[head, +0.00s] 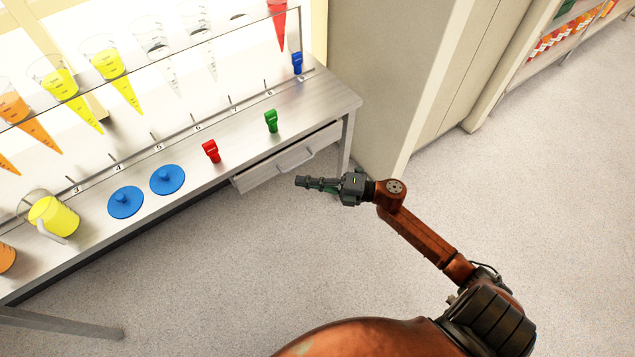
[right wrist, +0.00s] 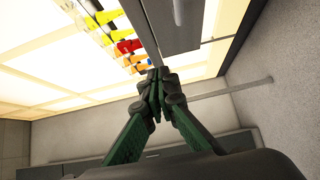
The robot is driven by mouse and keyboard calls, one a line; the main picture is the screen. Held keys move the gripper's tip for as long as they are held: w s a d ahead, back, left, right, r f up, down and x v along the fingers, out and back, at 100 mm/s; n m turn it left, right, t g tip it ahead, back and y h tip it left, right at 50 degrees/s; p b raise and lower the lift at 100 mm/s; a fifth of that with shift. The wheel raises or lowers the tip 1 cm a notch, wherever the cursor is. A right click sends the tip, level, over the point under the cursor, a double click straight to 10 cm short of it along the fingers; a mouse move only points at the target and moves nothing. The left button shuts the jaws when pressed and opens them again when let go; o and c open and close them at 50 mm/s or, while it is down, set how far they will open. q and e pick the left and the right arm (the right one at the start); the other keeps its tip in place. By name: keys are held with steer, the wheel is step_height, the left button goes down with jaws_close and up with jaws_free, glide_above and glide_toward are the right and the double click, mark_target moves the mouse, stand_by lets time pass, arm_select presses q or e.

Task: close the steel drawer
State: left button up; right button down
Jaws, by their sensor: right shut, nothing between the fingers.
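The steel drawer (head: 272,172) sits under the front edge of the steel table, toward its right end, with its pale front and bar handle (head: 295,158) facing me. Its front lies close under the table edge; I cannot tell whether a small gap is left. My right gripper (head: 300,182) is shut and empty, pointing left, and appears just in front of and below the handle; contact cannot be told. My left gripper is not in view.
The steel table (head: 235,135) carries a red clip (head: 211,151), a green clip (head: 271,121), blue discs (head: 126,202) and a yellow jug (head: 55,215). Cones of juice hang above it. A beige cabinet (head: 385,70) stands to the right. The floor in front is clear.

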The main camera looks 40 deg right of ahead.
steer(key=s+d+f+n+t+h+b, duration=0.2)
steer(key=d+f+n+t+h+b, duration=0.25)
steer(key=d, duration=0.45)
steer(key=n+h+b, duration=0.1)
steer(key=n+h, duration=0.4)
steer(key=h, duration=0.3)
glide_toward(327, 132)
steer(key=shift+m, duration=0.25)
steer(key=w+b, duration=0.1)
steer(key=w, duration=0.4)
steer(key=shift+w+f, duration=0.1)
steer(key=shift+w, duration=0.15)
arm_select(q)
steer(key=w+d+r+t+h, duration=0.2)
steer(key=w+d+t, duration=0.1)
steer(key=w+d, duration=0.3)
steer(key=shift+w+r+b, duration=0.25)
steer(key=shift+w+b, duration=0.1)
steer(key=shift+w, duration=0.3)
arm_select(e)
steer(key=shift+w, duration=0.7)
